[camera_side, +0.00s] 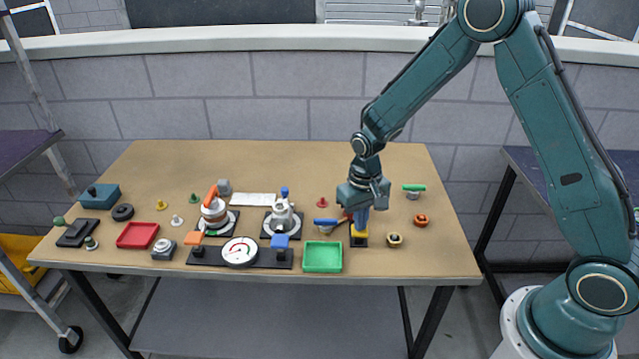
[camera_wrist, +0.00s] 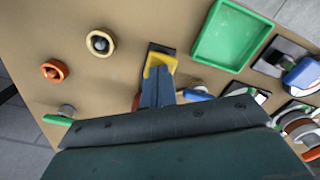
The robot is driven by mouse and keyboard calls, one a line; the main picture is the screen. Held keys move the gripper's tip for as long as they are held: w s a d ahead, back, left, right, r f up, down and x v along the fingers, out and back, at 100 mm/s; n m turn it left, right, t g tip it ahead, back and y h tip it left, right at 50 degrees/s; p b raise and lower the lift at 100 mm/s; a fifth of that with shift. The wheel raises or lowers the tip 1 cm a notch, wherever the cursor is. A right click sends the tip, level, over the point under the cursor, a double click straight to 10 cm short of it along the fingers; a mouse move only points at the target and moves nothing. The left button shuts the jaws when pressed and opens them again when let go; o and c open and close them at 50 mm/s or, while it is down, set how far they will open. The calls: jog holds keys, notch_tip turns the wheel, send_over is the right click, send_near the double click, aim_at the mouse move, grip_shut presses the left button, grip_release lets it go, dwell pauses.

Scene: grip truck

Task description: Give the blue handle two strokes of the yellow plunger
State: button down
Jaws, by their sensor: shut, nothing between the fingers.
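The yellow plunger (camera_side: 360,233) stands on a small black base near the table's front, right of the green tray. In the wrist view the yellow plunger (camera_wrist: 160,58) shows just beyond my fingertips. My gripper (camera_side: 361,226) points down over it with its fingers together and empty; I cannot tell whether they touch the plunger. In the wrist view my gripper (camera_wrist: 158,72) partly covers the plunger. A blue handle (camera_side: 325,221) on a grey round body lies just left of the plunger. In the wrist view the blue handle (camera_wrist: 195,95) shows partly behind my gripper.
The green tray (camera_side: 322,257) stands at the front edge. A brown ring (camera_side: 394,240), an orange ring (camera_side: 421,220) and a green-handled piece (camera_side: 414,188) lie to the right.

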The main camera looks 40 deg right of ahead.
jog(key=shift+r, duration=1.75)
jog(key=shift+f, duration=0.35)
jog(key=shift+f, duration=0.35)
